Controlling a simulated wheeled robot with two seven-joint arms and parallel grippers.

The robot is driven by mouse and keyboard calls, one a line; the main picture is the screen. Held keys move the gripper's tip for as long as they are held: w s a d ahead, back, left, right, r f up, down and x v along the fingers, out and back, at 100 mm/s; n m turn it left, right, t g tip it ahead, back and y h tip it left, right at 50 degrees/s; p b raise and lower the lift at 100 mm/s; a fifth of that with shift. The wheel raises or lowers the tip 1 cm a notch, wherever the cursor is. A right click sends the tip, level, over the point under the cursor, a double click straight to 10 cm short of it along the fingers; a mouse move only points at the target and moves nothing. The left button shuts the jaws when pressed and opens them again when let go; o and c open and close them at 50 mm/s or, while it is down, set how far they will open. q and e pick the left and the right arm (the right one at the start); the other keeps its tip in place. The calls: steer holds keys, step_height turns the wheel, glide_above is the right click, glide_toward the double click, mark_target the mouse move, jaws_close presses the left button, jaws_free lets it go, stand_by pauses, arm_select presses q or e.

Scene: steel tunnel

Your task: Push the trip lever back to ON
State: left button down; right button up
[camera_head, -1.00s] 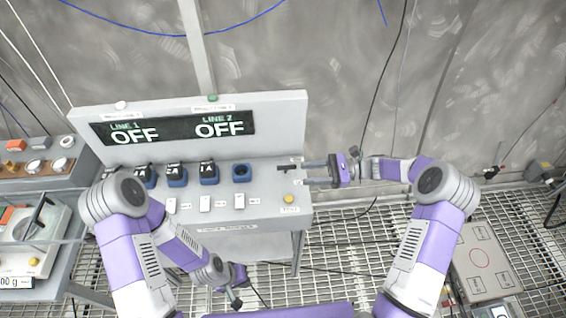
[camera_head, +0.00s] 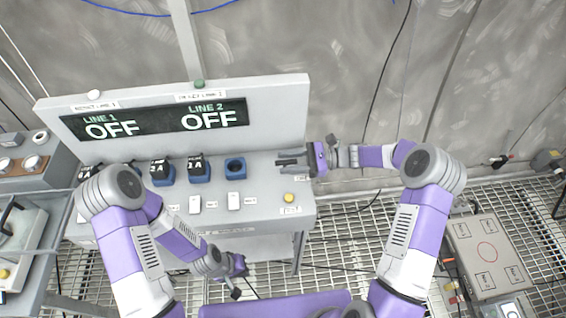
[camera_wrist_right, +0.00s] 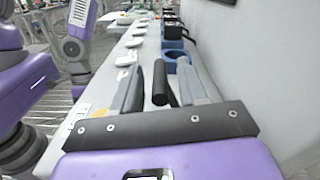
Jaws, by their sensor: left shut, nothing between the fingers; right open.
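The trip lever is a short dark bar (camera_head: 288,162) at the right end of the grey console (camera_head: 262,205). In the right wrist view the black lever (camera_wrist_right: 160,84) stands between the two grey fingers of my right gripper (camera_wrist_right: 159,72), with gaps visible on both sides. In the head view my right gripper (camera_head: 285,165) reaches in from the right, open, around the lever; its fingers partly hide the lever's base. The display (camera_head: 155,121) reads OFF for LINE 1 and LINE 2. My left gripper (camera_head: 237,290) is shut and empty, low in front of the console.
Several blue sockets line the console; one socket (camera_head: 235,168) is empty. White switches (camera_head: 234,201) and a yellow button (camera_head: 289,197) sit along the front. A raised back panel (camera_head: 275,105) stands behind. A grey box (camera_head: 487,255) lies on the grating at right.

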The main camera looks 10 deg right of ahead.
steer(key=shift+a, duration=0.85)
jaws_close()
